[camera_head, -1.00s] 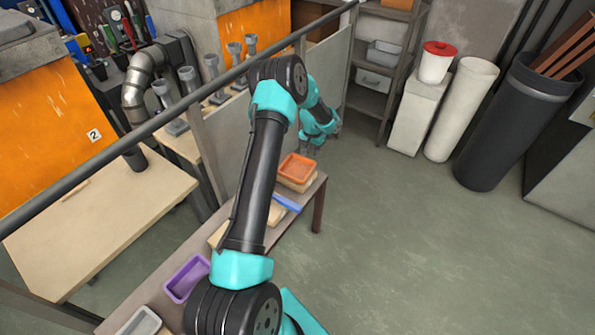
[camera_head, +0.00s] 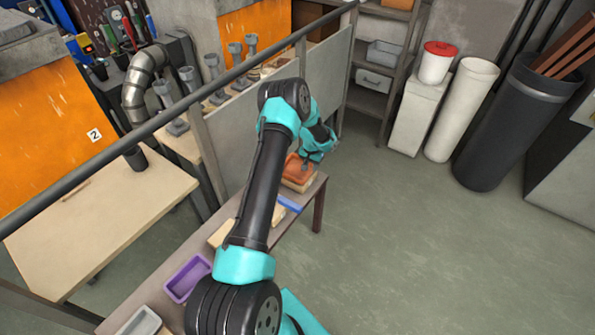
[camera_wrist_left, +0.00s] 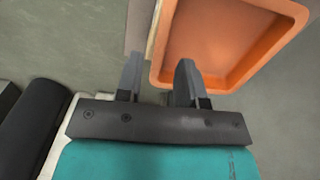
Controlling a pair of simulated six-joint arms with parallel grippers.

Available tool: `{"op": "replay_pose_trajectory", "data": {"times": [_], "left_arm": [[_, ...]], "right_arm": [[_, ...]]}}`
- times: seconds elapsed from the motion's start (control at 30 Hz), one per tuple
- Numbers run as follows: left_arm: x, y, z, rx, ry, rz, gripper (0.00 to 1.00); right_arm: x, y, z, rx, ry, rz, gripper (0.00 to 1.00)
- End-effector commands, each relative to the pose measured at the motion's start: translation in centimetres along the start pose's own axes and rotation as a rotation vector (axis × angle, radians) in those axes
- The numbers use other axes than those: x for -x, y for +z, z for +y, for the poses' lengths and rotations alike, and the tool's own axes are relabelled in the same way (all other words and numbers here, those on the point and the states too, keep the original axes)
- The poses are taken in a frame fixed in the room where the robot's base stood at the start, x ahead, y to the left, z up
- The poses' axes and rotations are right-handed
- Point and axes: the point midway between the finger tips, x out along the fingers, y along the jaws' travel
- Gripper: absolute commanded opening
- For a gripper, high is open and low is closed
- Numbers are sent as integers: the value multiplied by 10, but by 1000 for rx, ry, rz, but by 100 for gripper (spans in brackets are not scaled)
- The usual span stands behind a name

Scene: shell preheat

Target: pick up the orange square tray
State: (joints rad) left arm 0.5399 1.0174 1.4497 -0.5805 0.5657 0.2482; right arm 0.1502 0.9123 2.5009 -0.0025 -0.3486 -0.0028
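The orange square tray (camera_head: 294,174) sits on a wooden block at the far end of the narrow table. In the left wrist view the tray (camera_wrist_left: 222,42) looks empty and fills the upper right. My left gripper (camera_head: 308,163) is just above the tray and partly covers it. In the left wrist view my left gripper (camera_wrist_left: 157,70) is open, with a gap between its fingers. One finger overlaps the tray's near rim and the other is outside its left corner. I cannot tell whether they touch it. My right gripper is not in view.
A purple tray (camera_head: 187,278), a grey tray (camera_head: 140,322) and a blue item (camera_head: 289,203) are on the same table (camera_head: 180,253). A metal rail (camera_head: 215,82) and a panel (camera_head: 233,122) run along the left.

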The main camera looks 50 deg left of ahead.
Motion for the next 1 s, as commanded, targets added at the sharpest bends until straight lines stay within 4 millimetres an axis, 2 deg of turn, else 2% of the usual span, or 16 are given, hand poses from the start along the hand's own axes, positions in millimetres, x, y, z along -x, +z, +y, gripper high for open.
{"op": "replay_pose_trajectory", "data": {"times": [0.3, 0.4, 0.9, 1.0], "left_arm": [[-41, 2, -3, 1, 1, -2, 35], [-48, 2, -3, 1, 0, -1, 35], [-48, 2, -4, 0, 0, -1, 35], [-48, 2, -4, 0, 0, -1, 26]], "right_arm": [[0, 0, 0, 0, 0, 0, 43], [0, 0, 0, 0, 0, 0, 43], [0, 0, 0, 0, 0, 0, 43], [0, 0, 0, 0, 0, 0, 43]]}}
